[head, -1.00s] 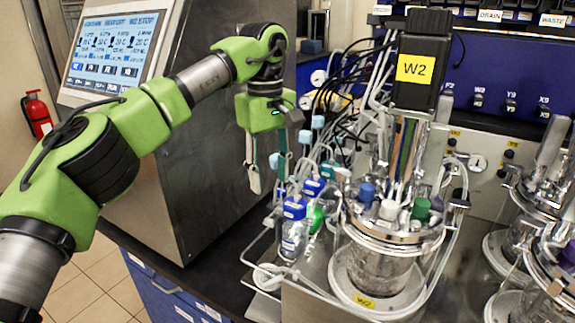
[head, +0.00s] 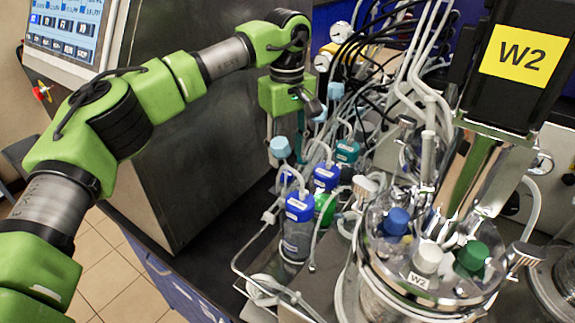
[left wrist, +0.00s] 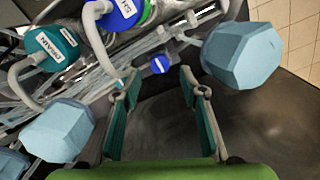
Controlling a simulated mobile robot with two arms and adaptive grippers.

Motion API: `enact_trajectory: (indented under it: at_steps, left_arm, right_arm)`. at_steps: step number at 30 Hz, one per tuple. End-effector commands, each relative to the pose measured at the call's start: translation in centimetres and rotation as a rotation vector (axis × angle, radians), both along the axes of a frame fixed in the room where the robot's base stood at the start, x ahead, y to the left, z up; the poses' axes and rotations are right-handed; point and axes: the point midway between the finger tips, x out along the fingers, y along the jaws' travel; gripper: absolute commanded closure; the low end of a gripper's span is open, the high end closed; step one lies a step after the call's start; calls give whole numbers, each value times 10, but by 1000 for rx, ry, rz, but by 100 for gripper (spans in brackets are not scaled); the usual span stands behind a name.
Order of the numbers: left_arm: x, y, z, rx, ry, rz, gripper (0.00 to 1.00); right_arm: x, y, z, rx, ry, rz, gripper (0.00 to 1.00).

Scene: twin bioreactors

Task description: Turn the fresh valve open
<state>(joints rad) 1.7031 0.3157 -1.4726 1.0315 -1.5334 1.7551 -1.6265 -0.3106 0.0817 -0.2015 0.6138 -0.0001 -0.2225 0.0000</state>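My left gripper (head: 284,122) hangs pointing down among the tubing at the bottle rack. In the left wrist view its two fingers (left wrist: 162,100) stand apart with nothing between them. Light-blue faceted knobs stand near it: one (head: 280,147) beside the fingers and one (head: 336,90) behind. In the left wrist view one knob (left wrist: 240,55) is right of the fingers and another (left wrist: 60,130) left; neither is touched. I cannot tell which is the fresh valve. A blue cap (left wrist: 122,12) has a partly hidden label ending "SH". My right gripper is not in view.
Blue-capped bottles (head: 299,208) and a teal cap (left wrist: 50,50) marked DRAIN crowd the rack, with thin tubes between. The W2 vessel (head: 425,275) stands right. A steel cabinet (head: 200,140) with a screen stands left behind my arm.

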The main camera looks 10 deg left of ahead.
Motion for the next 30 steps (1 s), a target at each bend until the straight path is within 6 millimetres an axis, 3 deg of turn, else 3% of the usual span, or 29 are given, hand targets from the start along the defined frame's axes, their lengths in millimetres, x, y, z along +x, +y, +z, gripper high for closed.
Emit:
enact_trajectory:
  at_steps: [4,9,21,26,30]
  left_arm:
    - [-1,0,-27,0,4,-2,62]
    - [0,0,-47,-1,1,0,62]
    - [0,0,-57,-1,-1,0,62]
    - [0,0,-57,-1,-1,0,100]
    - [0,0,-56,-1,-1,0,100]
  right_arm:
    - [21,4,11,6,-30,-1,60]
    - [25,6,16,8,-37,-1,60]
    - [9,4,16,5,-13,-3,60]
    - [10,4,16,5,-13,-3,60]
    - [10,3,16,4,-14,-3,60]
